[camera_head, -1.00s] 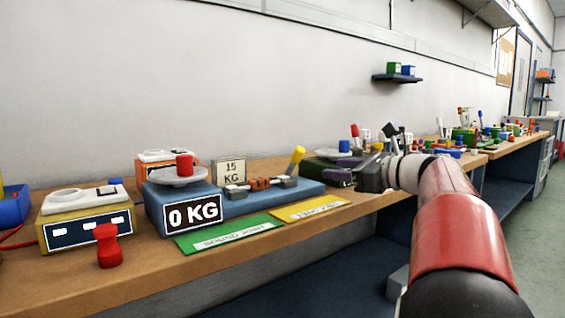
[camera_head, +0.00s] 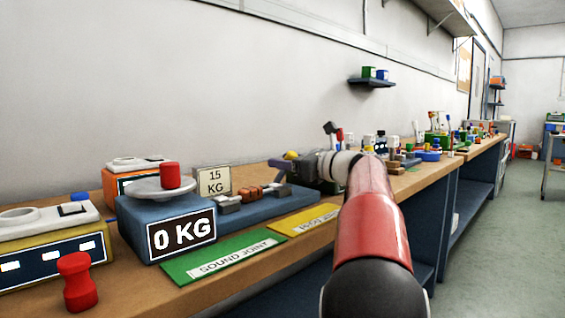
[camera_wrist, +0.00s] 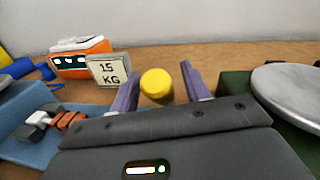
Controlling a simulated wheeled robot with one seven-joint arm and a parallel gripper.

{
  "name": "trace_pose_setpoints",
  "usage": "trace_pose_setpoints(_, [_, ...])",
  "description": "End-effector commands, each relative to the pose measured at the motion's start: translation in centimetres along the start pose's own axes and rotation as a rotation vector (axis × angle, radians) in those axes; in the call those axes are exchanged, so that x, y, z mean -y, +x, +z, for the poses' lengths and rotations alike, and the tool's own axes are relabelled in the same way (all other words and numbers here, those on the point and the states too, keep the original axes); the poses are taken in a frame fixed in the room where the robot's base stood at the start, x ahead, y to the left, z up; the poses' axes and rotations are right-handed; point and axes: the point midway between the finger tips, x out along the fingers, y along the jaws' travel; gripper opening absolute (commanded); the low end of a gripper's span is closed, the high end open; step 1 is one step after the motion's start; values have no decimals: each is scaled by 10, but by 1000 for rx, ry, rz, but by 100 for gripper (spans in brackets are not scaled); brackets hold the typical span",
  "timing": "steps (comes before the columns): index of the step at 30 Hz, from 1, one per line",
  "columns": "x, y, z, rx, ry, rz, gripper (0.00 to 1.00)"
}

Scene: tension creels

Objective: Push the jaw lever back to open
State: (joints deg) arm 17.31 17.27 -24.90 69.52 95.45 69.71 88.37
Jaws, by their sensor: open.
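The jaw lever has a yellow knob (camera_head: 290,155) at the right end of the blue tester (camera_head: 255,212). In the wrist view the knob (camera_wrist: 157,84) stands between my two purple fingers, with gaps on both sides. My gripper (camera_wrist: 159,72) is open around it; in the head view my gripper (camera_head: 297,166) covers most of the lever. Grey jaws (camera_head: 229,203) on the tester sit at either end of an orange-brown piece (camera_head: 250,193), also visible in the wrist view (camera_wrist: 68,121). The lever's shaft and pivot are hidden.
The tester's display (camera_head: 181,234) reads 0 KG. A red weight (camera_head: 170,175) sits on its round plate. A 15 KG sign (camera_head: 214,181) stands behind. Green (camera_head: 222,256) and yellow (camera_head: 305,219) mats lie in front. A metal disc (camera_wrist: 290,88) on a green unit is close at right.

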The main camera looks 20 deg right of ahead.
Motion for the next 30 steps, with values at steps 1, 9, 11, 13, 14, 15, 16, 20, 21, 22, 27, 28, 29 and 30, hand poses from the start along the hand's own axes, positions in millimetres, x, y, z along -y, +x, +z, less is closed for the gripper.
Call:
trace_pose_setpoints(1, [0,5,0,0,0,2,47])
trace_pose_setpoints(9, [0,10,0,0,0,0,47])
trace_pose_setpoints(11, [0,10,0,0,0,0,47])
trace_pose_setpoints(13, [0,10,0,0,0,0,40])
trace_pose_setpoints(14, [0,10,0,0,0,0,36])
trace_pose_setpoints(15, [0,10,0,0,0,0,31])
trace_pose_setpoints(16, [0,10,0,0,-1,0,27])
trace_pose_setpoints(20, [0,10,0,0,-1,0,10])
trace_pose_setpoints(21, [0,10,0,0,-1,0,5])
trace_pose_setpoints(22, [0,9,0,0,-1,0,3])
trace_pose_setpoints(27, [0,9,2,-7,1,1,3])
trace_pose_setpoints(28, [0,9,3,-11,1,2,3])
trace_pose_setpoints(29, [-1,9,4,-16,3,2,3])
trace_pose_setpoints(30, [-1,8,6,-24,4,3,3])
